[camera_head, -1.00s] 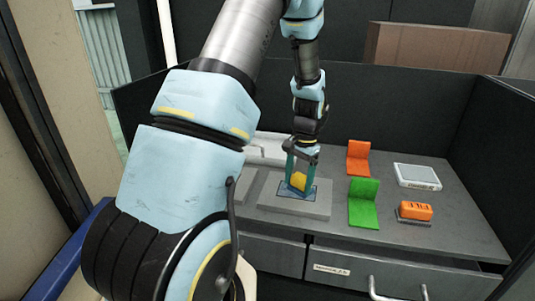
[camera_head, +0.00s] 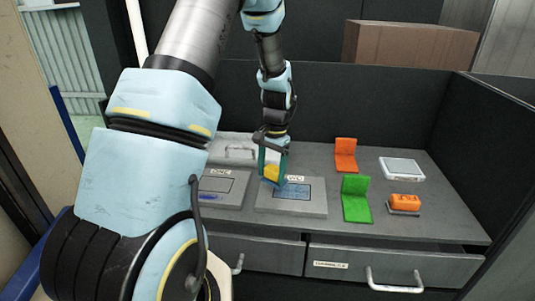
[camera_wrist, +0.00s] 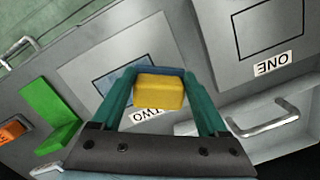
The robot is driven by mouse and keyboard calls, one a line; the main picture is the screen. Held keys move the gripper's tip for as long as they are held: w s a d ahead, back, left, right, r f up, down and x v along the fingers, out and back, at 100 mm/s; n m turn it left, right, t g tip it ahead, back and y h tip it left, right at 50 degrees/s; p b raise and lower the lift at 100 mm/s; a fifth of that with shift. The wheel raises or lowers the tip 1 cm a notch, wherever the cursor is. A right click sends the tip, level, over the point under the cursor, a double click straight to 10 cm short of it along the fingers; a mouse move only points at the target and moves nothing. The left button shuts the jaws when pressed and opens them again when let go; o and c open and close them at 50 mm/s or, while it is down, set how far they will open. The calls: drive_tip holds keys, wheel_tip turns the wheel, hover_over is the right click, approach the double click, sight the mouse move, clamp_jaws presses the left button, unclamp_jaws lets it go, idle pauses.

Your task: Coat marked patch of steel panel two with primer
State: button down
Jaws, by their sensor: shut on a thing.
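Steel panel two (camera_head: 310,208) lies flat on the bench with a "TWO" label (camera_head: 296,178) at its far edge. Its marked patch (camera_head: 295,191) is a dark-outlined rectangle that looks blue inside; it also shows partly in the wrist view (camera_wrist: 112,90). My gripper (camera_head: 272,173) is shut on a yellow block (camera_wrist: 158,95) with a blue layer along one side. The block is near the far left corner of the patch by the label; whether it touches the panel I cannot tell. It hides part of the patch in the wrist view.
Panel one (camera_head: 222,203) lies to the left with a blue streak near its outline's front edge. To the right are a green bracket (camera_head: 356,208), an orange bracket (camera_head: 345,155), a white flat device (camera_head: 402,168) and an orange-handled block (camera_head: 405,202). Drawers (camera_head: 390,268) are below.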

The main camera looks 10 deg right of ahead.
sight(272, 171)
drive_tip(key=shift+r+p, duration=1.7)
drive_tip(key=shift+r, duration=0.85)
